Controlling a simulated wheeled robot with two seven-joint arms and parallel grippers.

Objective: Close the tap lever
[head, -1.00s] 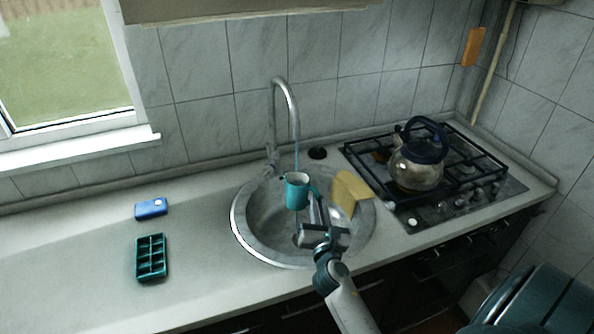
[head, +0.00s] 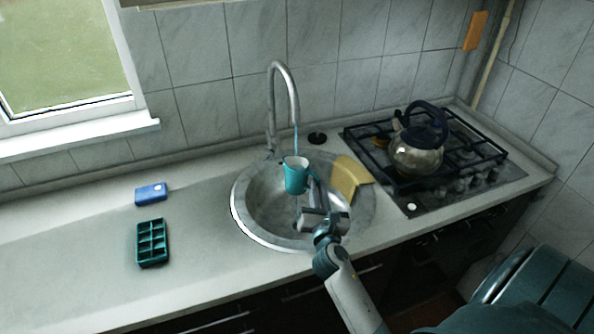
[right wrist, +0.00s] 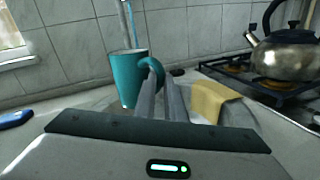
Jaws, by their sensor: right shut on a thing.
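The curved metal tap (head: 281,67) stands behind the round sink (head: 241,200). Its lever (head: 271,143) appears low on the tap's base, small and hard to make out. A thin stream of water runs from the spout into a teal mug (head: 294,180). My right gripper (head: 313,190) is shut on the mug's handle and holds it upright or nearly so over the sink, under the spout. The mug (right wrist: 127,80) and the fingers at its handle also show in the right wrist view. My left gripper is not in view.
A yellow cloth (head: 350,176) lies over the sink's right edge. A kettle (head: 415,155) stands on the gas hob at right. A small black item (head: 317,138) sits behind the sink.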

